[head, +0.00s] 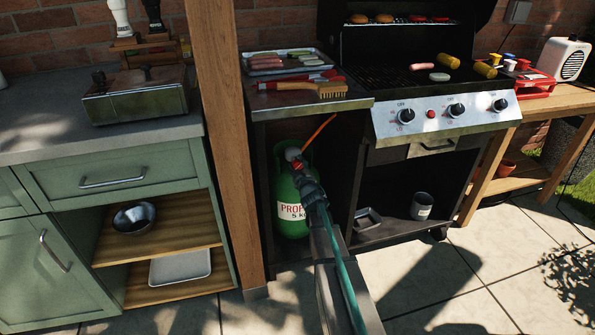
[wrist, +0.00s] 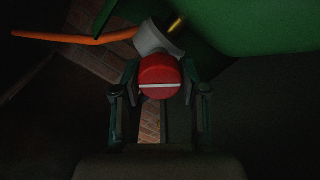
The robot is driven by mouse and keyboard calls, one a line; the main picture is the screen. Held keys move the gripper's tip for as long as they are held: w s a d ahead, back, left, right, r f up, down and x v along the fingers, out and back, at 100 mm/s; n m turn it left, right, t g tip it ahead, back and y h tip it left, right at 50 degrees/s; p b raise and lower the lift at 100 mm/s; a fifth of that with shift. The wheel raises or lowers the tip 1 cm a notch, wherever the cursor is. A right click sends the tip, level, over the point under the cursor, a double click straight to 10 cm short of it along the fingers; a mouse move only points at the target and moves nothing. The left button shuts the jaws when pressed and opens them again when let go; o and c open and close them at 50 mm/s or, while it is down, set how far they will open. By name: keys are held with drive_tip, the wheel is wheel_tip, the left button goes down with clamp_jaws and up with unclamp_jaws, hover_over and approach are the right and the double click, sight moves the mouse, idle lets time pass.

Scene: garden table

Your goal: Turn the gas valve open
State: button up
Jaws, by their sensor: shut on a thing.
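A green propane cylinder (head: 283,215) stands inside the dark cabinet under the grill's side shelf in the head view. Its green side (wrist: 250,25) also shows at the top right of the wrist view. The gas valve is a round red knob with a white line across it (wrist: 159,78), joined to a grey fitting (wrist: 155,38). In the wrist view the white line runs level across the picture. My gripper (wrist: 159,92) has a finger on each side of the knob and is shut on it. In the head view my arm hides part of the cylinder.
An orange hose (head: 320,132) runs up from the valve, and it also shows in the wrist view (wrist: 75,39). A wooden post (head: 225,130) stands just left of the cabinet. A grey cup (head: 421,207) and a small tray (head: 367,219) sit on the grill's lower shelf.

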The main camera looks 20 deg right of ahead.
drive_tip(key=n+b, duration=0.1)
drive_tip(key=n, duration=0.1)
drive_tip(key=n+b, duration=0.1)
drive_tip(key=n, duration=0.1)
drive_tip(key=n+b, duration=0.1)
drive_tip(key=b, duration=0.1)
drive_tip(key=shift+f+n, duration=0.25)
drive_tip(key=shift+n, duration=0.15)
drive_tip(key=shift+n+b, duration=1.4)
drive_tip(key=shift+n, duration=0.8)
drive_tip(key=o, duration=1.1)
drive_tip(key=shift+a, duration=0.1)
drive_tip(key=s, duration=0.4)
drive_tip(key=s+a, duration=0.1)
drive_tip(key=s, duration=0.3)
drive_tip(key=s+a, duration=0.1)
drive_tip(key=s, duration=0.2)
drive_tip(key=shift+s, duration=0.4)
